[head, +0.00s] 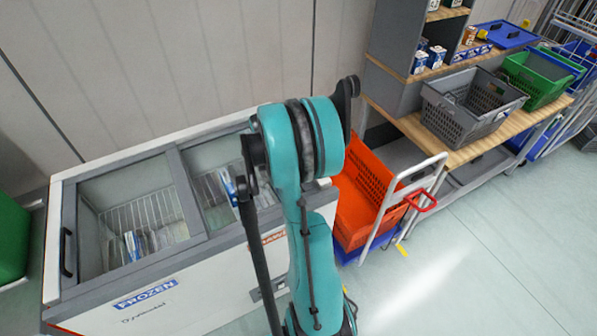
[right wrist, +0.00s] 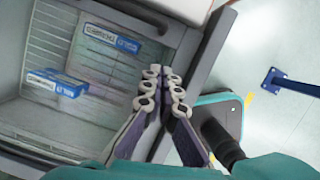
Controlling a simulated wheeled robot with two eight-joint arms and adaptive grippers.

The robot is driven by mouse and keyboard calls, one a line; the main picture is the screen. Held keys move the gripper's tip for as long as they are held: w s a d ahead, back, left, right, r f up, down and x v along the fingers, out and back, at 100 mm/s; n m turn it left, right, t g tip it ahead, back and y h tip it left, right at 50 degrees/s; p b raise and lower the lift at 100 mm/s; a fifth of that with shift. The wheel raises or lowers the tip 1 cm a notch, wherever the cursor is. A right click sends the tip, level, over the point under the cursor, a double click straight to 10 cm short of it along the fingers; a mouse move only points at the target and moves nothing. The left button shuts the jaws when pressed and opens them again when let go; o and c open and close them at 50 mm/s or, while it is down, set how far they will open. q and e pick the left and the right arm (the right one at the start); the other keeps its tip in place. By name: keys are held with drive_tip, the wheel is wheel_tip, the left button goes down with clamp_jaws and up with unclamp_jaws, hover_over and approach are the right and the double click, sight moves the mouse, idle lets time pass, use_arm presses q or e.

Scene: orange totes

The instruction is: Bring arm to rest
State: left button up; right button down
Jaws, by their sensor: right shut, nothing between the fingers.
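My right gripper (right wrist: 161,88) shows in the right wrist view, its fingertips together with nothing between them. It points at the chest freezer, near the dark frame (right wrist: 196,62) along the edge of its glass top. My teal arm rises through the middle of the head view in front of the freezer (head: 190,285); its gripper cannot be made out there. My left gripper is in neither view.
Blue-and-white boxes (right wrist: 110,38) lie in the freezer's wire basket. An orange tote (head: 362,205) sits on a cart right of the arm. A grey crate (head: 470,105) and a green crate (head: 535,80) stand on the wooden bench. Open floor lies at lower right.

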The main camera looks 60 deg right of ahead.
drive_tip(key=p+v, duration=0.1)
drive_tip(key=v, duration=0.5)
drive_tip(key=shift+w+r, duration=0.25)
drive_tip(key=shift+w, duration=0.1)
drive_tip(key=w+a+r+m+t+b, duration=0.1)
drive_tip(key=w+a+r+m+t, duration=0.2)
drive_tip(key=a, duration=0.7)
drive_tip(key=s+a+m+t+y+b, duration=0.1)
drive_tip(key=a+m, duration=0.4)
drive_tip(key=a, duration=0.9)
drive_tip(key=s+a+m+t+y+b, duration=0.1)
drive_tip(key=a+m+t, duration=0.3)
drive_tip(key=a, duration=0.9)
drive_tip(key=shift+s+a+m+y+b, duration=0.4)
drive_tip(key=shift+m+y+b, duration=0.2)
drive_tip(key=shift+m+b, duration=0.25)
drive_tip(key=shift+r, duration=0.1)
